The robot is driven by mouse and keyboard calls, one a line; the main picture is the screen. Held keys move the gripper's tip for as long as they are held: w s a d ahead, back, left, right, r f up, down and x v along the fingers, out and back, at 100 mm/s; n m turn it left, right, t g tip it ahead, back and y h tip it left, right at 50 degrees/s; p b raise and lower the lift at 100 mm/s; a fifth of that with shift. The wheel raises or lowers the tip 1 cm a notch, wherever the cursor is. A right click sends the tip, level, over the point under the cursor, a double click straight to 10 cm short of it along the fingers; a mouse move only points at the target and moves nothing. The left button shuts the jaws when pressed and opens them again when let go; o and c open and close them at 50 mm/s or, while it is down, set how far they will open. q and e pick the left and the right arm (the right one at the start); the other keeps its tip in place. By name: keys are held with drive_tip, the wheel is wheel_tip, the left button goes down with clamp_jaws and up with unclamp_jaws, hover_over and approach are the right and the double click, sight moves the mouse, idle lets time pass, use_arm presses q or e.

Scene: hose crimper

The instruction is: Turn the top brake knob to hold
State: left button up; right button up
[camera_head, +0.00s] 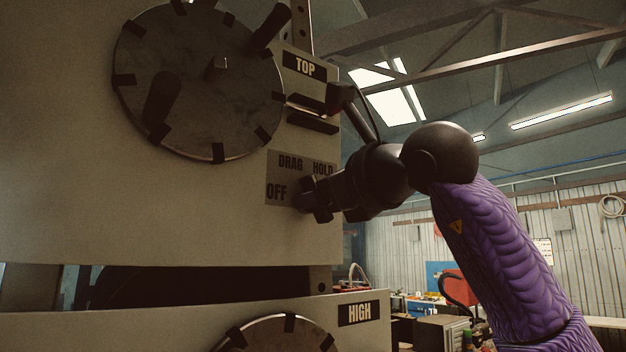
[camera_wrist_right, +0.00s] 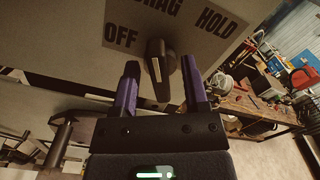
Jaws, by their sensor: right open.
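The top brake knob (camera_wrist_right: 157,68) is dark, with a long grip and a pale line on it. In the right wrist view it stands between the two fingers of my right gripper (camera_wrist_right: 161,63), which is open with a gap on each side. The label plate (camera_wrist_right: 205,42) reads OFF on the left, DRAG above and HOLD on the right. The knob's grip runs roughly toward DRAG there; its exact setting is hard to tell. In the head view my right gripper (camera_head: 318,198) is at the plate (camera_head: 274,170) and mostly hides the knob. My left gripper is not visible.
A large round metal disc (camera_head: 200,100) with dark handles is on the panel, left of the TOP label (camera_head: 304,67). Dark bars (camera_head: 312,123) stick out above the plate. A lower panel is labelled HIGH (camera_head: 360,314). A cluttered workbench (camera_wrist_right: 262,106) stands behind at right.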

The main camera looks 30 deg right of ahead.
drive_tip(key=shift+w+a+r, duration=0.1)
drive_tip(key=shift+w, duration=0.4)
drive_tip(key=shift+s, duration=0.25)
drive_tip(key=shift+w, duration=0.15)
drive_tip(key=shift+c, duration=0.8)
clamp_jaws()
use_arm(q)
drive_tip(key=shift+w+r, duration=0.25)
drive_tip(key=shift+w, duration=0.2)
